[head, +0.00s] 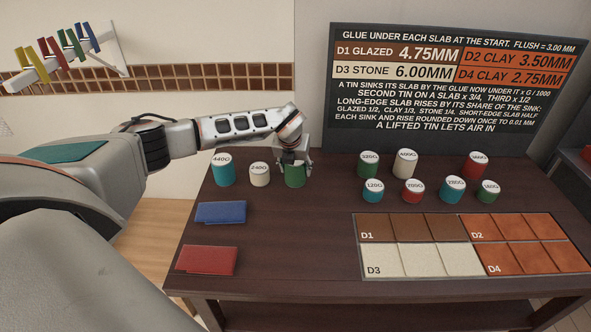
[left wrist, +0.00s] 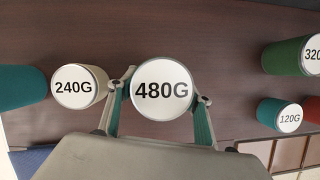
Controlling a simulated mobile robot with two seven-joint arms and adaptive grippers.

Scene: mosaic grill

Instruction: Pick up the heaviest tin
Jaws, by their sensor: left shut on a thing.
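The green tin (head: 295,178) stands upright on the dark table, and its white lid (left wrist: 162,90) reads 480G in the left wrist view. My left gripper (head: 296,166) reaches it from above and is shut on it, one finger on each side. The tin appears to rest on the table; I cannot tell whether it is lifted. To its left stand a cream 240G tin (head: 259,178) and a teal 440G tin (head: 223,174). My right gripper is not in view.
Several tins stand to the right, including a green 320G tin (head: 368,168) and a teal 120G tin (head: 373,194). Slabs marked D1 to D4 lie in a tray (head: 357,247) at front right. Blue (head: 220,212) and red (head: 208,260) pieces lie left. A rules board (head: 440,143) stands behind.

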